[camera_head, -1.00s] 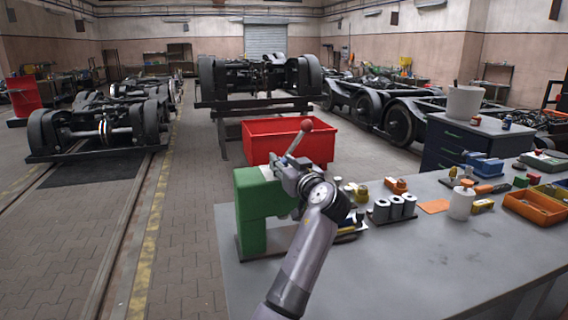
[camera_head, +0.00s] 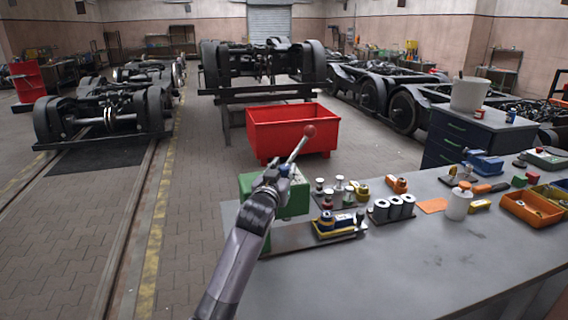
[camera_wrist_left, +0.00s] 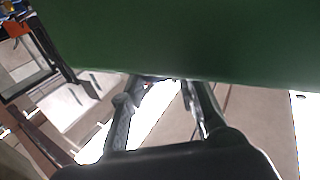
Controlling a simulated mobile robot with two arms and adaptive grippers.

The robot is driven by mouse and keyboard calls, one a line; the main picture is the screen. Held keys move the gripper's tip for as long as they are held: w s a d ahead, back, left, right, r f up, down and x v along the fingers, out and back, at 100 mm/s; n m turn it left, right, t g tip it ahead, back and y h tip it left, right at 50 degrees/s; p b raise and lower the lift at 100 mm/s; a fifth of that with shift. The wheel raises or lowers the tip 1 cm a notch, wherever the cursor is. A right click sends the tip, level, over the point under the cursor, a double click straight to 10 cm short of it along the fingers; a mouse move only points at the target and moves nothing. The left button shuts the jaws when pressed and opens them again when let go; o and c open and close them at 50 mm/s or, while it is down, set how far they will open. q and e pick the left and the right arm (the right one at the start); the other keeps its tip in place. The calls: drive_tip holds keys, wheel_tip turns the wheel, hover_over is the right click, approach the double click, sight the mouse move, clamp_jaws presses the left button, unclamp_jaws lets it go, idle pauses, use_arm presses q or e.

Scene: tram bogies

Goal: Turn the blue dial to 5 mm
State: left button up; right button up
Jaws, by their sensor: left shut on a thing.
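A green machine (camera_head: 296,200) with a lever ending in a red knob (camera_head: 309,130) stands at the left end of the grey workbench (camera_head: 400,250). My left gripper (camera_head: 275,179) is at its near left side and is shut. A small blue part (camera_head: 284,170), apparently the blue dial, shows at its fingertips; the gripper hides most of it, and no scale or reading can be made out. In the left wrist view, the two fingers (camera_wrist_left: 166,82) reach up to the machine's green body (camera_wrist_left: 190,35), which hides their tips. My right gripper is not in view.
Close right of the machine are small knobbed pieces, a yellow tray (camera_head: 335,232) and grey cylinders (camera_head: 393,208). A white jar (camera_head: 458,204) and orange bin (camera_head: 533,208) stand farther right. A red tub (camera_head: 290,132) is behind. The bench's front is clear.

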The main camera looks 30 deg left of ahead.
use_arm(q)
drive_tip(key=shift+h, duration=0.3)
drive_tip(key=o, duration=1.2)
drive_tip(key=shift+c, duration=0.2)
drive_tip(key=v, duration=1.2)
drive_tip(key=shift+f, duration=0.15)
